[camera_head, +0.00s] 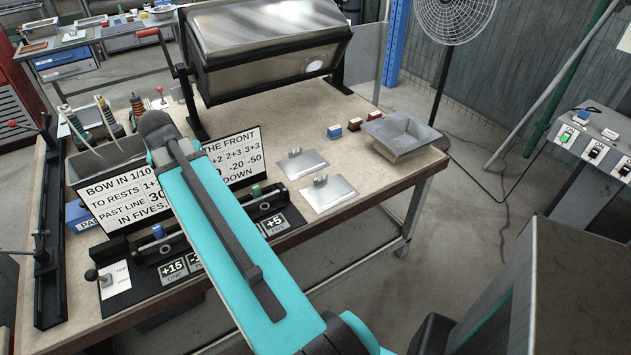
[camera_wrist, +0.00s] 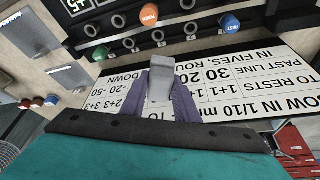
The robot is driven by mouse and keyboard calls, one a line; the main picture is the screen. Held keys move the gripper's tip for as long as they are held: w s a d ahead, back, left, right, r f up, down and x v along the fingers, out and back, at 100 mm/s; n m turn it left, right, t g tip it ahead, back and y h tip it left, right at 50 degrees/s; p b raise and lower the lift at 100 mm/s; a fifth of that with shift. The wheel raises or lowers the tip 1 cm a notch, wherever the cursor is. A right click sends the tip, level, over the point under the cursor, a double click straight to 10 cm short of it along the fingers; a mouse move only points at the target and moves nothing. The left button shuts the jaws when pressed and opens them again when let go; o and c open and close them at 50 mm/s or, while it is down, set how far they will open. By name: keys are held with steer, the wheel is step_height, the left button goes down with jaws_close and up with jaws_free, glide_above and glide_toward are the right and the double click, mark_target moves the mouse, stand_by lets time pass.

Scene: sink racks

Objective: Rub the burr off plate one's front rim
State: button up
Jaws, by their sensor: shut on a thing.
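In the wrist view my gripper (camera_wrist: 162,88) is shut on a grey tapered block (camera_wrist: 160,80), in front of the white instruction board (camera_wrist: 215,85). Two flat metal plates, a rear one (camera_head: 301,165) and a front one (camera_head: 336,193), lie on the bench, each with a small metal piece on top. I cannot tell which is plate one, and a burr is too small to see. One plate also shows in the wrist view (camera_wrist: 25,35), apart from my gripper.
A label reading ONE (camera_head: 172,271) stands on the bench's front strip, below a blue knob (camera_head: 158,231). A large metal hood (camera_head: 265,75) stands at the back. A metal tray (camera_head: 402,133) sits at the right corner. Small red and blue blocks (camera_head: 354,124) stand beside it.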

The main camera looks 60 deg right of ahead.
steer(key=s+d+f+m+g, duration=0.1)
steer(key=s+d+f+m, duration=0.2)
steer(key=s+d, duration=0.4)
steer(key=s+d+f+m+g, duration=0.2)
steer(key=s+d+m, duration=0.3)
steer(key=s, duration=0.8)
steer(key=s+d+f+m+g, duration=0.1)
steer(key=s+d+f+m, duration=0.2)
steer(key=s+d, duration=0.7)
steer(key=shift+d+f+m+g, duration=0.3)
steer(key=shift+d+m, duration=0.3)
steer(key=shift+m, duration=0.3)
steer(key=shift+f, duration=0.15)
